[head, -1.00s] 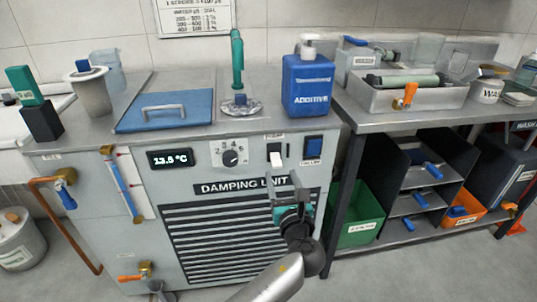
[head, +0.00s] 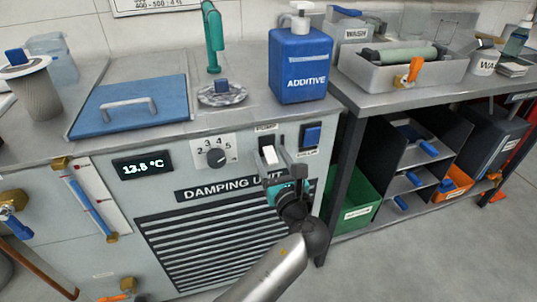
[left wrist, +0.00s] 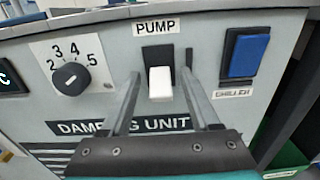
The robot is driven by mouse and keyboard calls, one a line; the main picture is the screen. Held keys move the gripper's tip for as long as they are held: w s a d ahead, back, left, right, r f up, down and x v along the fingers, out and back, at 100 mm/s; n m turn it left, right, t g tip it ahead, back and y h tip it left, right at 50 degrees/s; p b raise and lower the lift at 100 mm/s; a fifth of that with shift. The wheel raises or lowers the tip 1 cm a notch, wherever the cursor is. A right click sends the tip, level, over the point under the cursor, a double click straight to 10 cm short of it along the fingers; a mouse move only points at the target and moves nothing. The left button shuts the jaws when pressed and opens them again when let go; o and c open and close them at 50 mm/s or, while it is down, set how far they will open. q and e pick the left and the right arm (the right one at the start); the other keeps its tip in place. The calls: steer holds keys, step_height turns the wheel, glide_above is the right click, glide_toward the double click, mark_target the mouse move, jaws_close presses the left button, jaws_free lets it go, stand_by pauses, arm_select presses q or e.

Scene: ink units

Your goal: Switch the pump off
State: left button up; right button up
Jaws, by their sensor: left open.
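The pump switch, a white rocker (left wrist: 160,83) in a dark plate under a "PUMP" label, shows between my left gripper's fingers in the left wrist view. In the head view the white rocker (head: 269,155) sits on the upper front of the damping unit (head: 150,210). Its lower end seems to stick out from the plate. My left gripper (head: 282,172) is open, with its fingertips (left wrist: 160,78) on either side of the switch. I cannot tell whether they touch the panel. My right gripper is not in view.
Right of the pump switch is a blue chiller switch (left wrist: 249,55); left is a numbered dial (left wrist: 71,79). On the unit's top stand a blue additive bottle (head: 300,65) and a blue lid (head: 130,106). A bench (head: 375,122) stands to the right.

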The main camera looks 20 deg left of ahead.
arm_select(q)
steer(key=shift+c, duration=0.3)
jaws_close()
stand_by(0.3)
steer(key=shift+f, duration=0.1)
steer(key=shift+f+t+y+b, duration=0.1)
steer(key=shift+t+y+b, duration=0.4)
steer(key=shift+t+b, duration=0.1)
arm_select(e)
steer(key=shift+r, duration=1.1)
arm_select(q)
steer(key=shift+o, duration=0.3)
jaws_free()
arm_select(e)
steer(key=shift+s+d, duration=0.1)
